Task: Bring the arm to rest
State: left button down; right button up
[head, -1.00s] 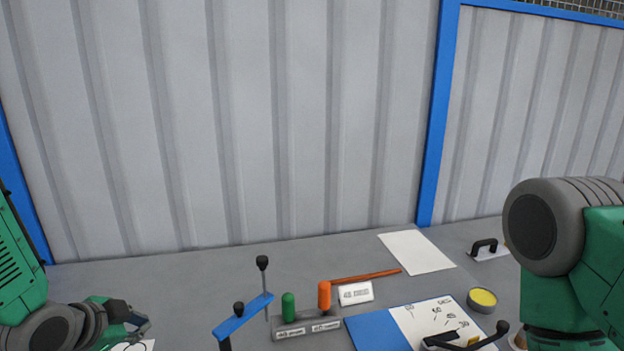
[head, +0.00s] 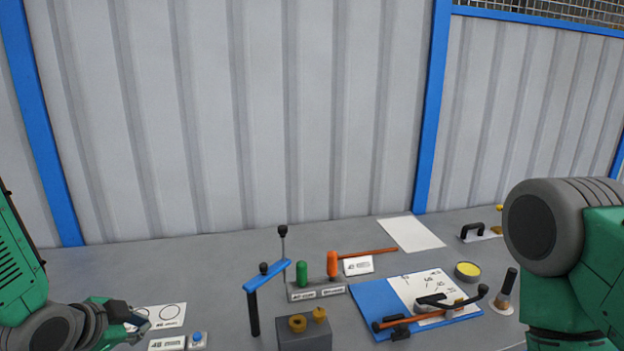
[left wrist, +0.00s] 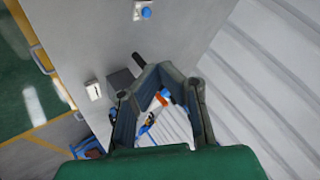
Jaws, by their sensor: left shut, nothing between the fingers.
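My left gripper (head: 138,328) is at the lower left of the head view, above the table's left part. It is shut and empty. In the left wrist view my left gripper (left wrist: 172,82) shows its fingers from behind, over the grey table. My left forearm comes in from the left edge of the head view. My right arm (head: 570,265) fills the right side; its gripper is out of the picture. The grey table (head: 190,270) runs along a ribbed wall.
Near the left gripper lie a card with a circle (head: 165,313) and a blue button box (head: 197,339). A blue-armed stand (head: 266,275), a holder with green and orange handles (head: 316,290), a grey block (head: 304,337) and a blue board (head: 372,303) stand farther right.

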pick_arm(q)
jog(key=s+d+f+n+g+y+b, duration=0.1)
jog(key=s+f+n+g+b, duration=0.3)
jog(key=s+f, duration=1.1)
jog(key=s+d+f+n+g+b, duration=0.2)
jog(key=s+f+n+g+b, duration=0.2)
jog(key=s+f+b, duration=0.6)
jog(key=s+f+n, duration=0.2)
jog(key=s+f, duration=0.3)
jog(key=f, duration=0.5)
jog(key=shift+s+d+n+y, duration=0.2)
jog(key=shift+n+y, duration=0.1)
jog(key=shift+y, duration=0.1)
pick_arm(e)
notch_tip(320, 180, down, 14)
jog(key=shift+s, duration=0.25)
pick_arm(q)
jog(key=shift+f, duration=0.1)
